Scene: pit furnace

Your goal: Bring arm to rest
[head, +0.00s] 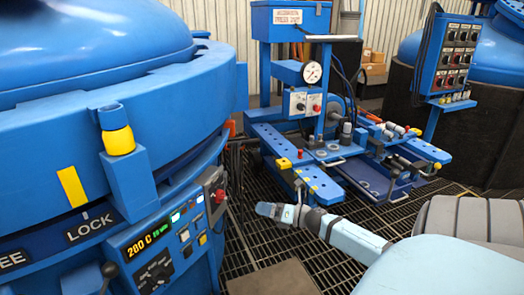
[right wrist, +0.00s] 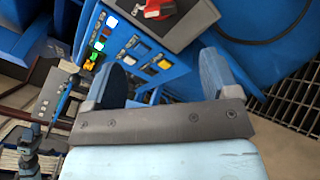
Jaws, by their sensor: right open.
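My right arm comes in from the lower right of the head view, light blue with dark joints. Its gripper (head: 272,211) is at mid-height over the floor grating, to the right of the furnace control panel (head: 168,250). In the right wrist view the two blue fingers of my right gripper (right wrist: 165,68) stand wide apart with nothing between them. The control panel (right wrist: 135,50) with its lit buttons shows behind them, apart from the fingers. My left gripper is not in view.
The blue furnace (head: 100,140) with its LOCK label fills the left. A red knob (right wrist: 157,8) on a grey box lies beyond the fingers. A blue press stand (head: 290,150) with a gauge stands ahead. Open grating (head: 265,245) lies between. A dark pit wall (head: 480,140) is at right.

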